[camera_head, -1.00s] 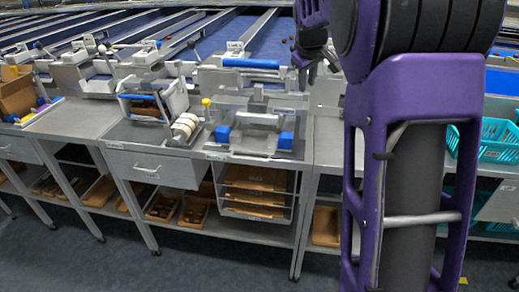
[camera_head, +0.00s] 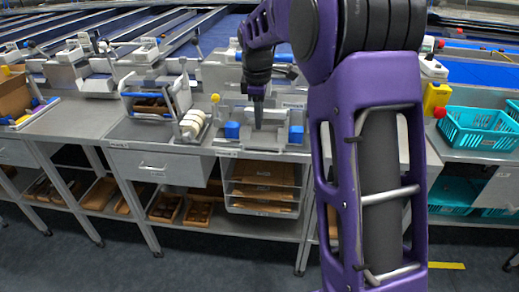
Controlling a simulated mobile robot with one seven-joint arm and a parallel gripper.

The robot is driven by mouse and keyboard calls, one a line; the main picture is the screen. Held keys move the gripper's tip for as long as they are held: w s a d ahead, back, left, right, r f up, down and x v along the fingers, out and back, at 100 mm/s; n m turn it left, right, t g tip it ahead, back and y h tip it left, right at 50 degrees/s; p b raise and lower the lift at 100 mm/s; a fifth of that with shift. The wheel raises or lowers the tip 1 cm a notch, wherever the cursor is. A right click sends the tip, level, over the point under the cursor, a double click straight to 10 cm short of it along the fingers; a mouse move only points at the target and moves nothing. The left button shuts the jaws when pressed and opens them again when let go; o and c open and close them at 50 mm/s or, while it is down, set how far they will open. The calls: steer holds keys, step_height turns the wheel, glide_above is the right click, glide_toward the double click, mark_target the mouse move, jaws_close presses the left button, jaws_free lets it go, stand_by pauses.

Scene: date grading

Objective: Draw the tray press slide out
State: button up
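The tray press stands on the middle of the grey bench, a low grey fixture with a blue block (camera_head: 232,130) on its left and another blue block (camera_head: 296,134) on its right. I take the grey part between the blocks to be its slide (camera_head: 270,138); its exact outline is hard to make out. My gripper (camera_head: 258,124) points down over the middle of the press, between the blue blocks. Its fingers look close together and hide part of the fixture. I cannot tell whether they touch or hold anything.
A yellow knob (camera_head: 215,98) and white rollers (camera_head: 192,124) stand just left of the press. A drawer (camera_head: 152,167) and a rack of brown trays (camera_head: 264,188) are below the bench. Teal baskets (camera_head: 480,130) and a yellow box with a red button (camera_head: 437,97) are at right.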

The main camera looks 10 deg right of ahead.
mark_target(260, 154)
steer(key=f, duration=0.4)
steer(key=w+f+b, duration=0.1)
steer(key=f, duration=0.3)
steer(key=w+f, duration=0.1)
steer(key=f, duration=0.3)
steer(key=shift+w+d+f+b, duration=0.15)
steer(key=shift+d+f+b, duration=0.05)
steer(key=shift+d+b, duration=0.15)
jaws_close()
stand_by(0.7)
